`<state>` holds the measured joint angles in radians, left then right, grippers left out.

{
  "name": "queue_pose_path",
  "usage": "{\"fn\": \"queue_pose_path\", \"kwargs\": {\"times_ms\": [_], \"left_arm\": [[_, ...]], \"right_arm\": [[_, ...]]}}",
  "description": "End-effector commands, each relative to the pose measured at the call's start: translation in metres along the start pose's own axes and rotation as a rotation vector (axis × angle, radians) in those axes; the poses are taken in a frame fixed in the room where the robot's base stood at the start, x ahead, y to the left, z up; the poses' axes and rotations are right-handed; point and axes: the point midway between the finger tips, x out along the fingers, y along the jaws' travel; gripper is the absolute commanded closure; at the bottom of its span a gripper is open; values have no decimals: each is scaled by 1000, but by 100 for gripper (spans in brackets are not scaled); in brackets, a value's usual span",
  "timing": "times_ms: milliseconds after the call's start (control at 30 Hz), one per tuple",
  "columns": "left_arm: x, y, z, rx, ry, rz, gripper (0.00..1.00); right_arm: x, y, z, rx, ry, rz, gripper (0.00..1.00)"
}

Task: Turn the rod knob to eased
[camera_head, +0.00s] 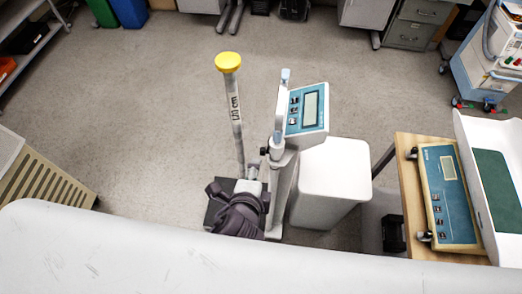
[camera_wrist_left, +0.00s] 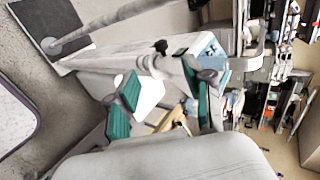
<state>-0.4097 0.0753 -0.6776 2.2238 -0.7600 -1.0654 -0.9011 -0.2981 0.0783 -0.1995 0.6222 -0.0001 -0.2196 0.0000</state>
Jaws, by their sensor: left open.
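A small black knob (camera_head: 264,151) sits on the side of the light grey upright rod (camera_head: 276,143), just below the blue-faced display unit (camera_head: 309,107). In the left wrist view a black knob (camera_wrist_left: 160,47) stands out from the grey rod assembly. My left gripper (camera_head: 243,189) is low in the head view, below the knob and partly in front of the column's foot. In the left wrist view its teal-padded fingers (camera_wrist_left: 168,90) are spread wide, with nothing clearly held between them. The knob appears beyond the fingertips, apart from them. My right gripper is not in view.
A grey pole with a yellow cap (camera_head: 228,62) stands just left of the column, close to my left gripper. A white bin-like box (camera_head: 332,170) is right of the column. A wooden table (camera_head: 409,183) with a blue panel stands further right. The floor behind is open.

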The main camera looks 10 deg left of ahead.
Motion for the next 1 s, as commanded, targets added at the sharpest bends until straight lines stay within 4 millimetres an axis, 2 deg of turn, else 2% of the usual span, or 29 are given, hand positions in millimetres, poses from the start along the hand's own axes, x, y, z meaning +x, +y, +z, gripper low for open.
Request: {"fn": "queue_pose_path", "kwargs": {"times_ms": [167, 400, 533, 700, 1000], "left_arm": [[33, -4, 0, 3, -1, -2, 49], [85, -3, 0, 1, 1, -1, 49], [106, -2, 0, 0, 1, 0, 49], [122, -2, -1, 1, 2, -1, 49], [126, -1, 0, -1, 3, -1, 49]], "right_arm": [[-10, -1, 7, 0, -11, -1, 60], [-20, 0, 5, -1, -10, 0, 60], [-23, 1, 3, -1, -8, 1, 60], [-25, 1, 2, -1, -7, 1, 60], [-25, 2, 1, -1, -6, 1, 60]]}}
